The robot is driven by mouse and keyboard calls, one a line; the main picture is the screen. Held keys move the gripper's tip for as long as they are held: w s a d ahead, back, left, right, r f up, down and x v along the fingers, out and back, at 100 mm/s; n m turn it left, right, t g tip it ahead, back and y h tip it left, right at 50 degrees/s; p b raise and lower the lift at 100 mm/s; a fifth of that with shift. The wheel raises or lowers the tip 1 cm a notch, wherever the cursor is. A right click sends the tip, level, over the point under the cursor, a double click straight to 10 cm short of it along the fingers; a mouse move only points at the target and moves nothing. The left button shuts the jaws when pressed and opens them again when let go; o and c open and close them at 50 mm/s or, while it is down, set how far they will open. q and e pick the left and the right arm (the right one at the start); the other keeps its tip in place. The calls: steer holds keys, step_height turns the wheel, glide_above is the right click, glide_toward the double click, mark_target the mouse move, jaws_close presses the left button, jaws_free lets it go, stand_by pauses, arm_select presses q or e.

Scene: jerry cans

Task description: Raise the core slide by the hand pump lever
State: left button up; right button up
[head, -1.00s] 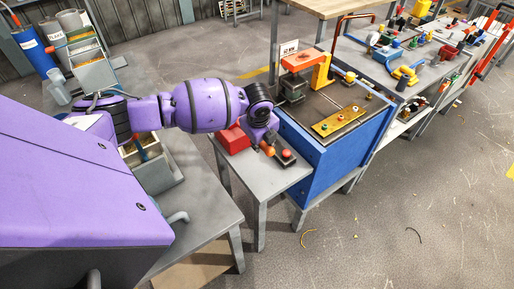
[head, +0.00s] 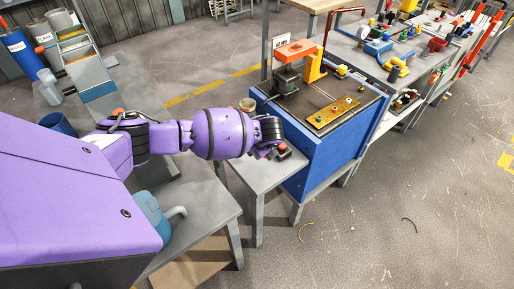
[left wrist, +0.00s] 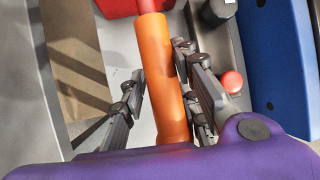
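An orange lever handle (left wrist: 160,75) stands between the two fingers of my left gripper (left wrist: 160,90) in the left wrist view. A slim gap shows between the handle and the left finger. The right finger overlaps the handle's edge, and I cannot tell whether it touches. The fingers look open around the handle. In the head view my left gripper (head: 270,150) is over the small grey table (head: 262,175), and the hand mostly hides the lever. I cannot make out the core slide for certain. My right gripper is not in view.
A red block (left wrist: 118,7) and a red button (left wrist: 232,81) sit close to the handle. A blue bench (head: 325,160) with an orange-topped press (head: 295,50) stands just right of the hand. The floor at right is mostly clear.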

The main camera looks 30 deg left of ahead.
arm_select(q)
steer(key=shift+o, duration=0.6)
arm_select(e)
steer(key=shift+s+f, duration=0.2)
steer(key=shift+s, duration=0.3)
arm_select(q)
steer(key=shift+s+d+r, duration=0.1)
steer(key=shift+d+r, duration=0.05)
steer(key=shift+r, duration=0.1)
steer(key=v, duration=1.1)
steer(key=shift+s, duration=0.2)
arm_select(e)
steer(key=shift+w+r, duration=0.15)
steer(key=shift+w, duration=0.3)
arm_select(q)
steer(key=shift+d+r, duration=0.1)
steer(key=shift+d, duration=0.05)
steer(key=shift+w, duration=0.1)
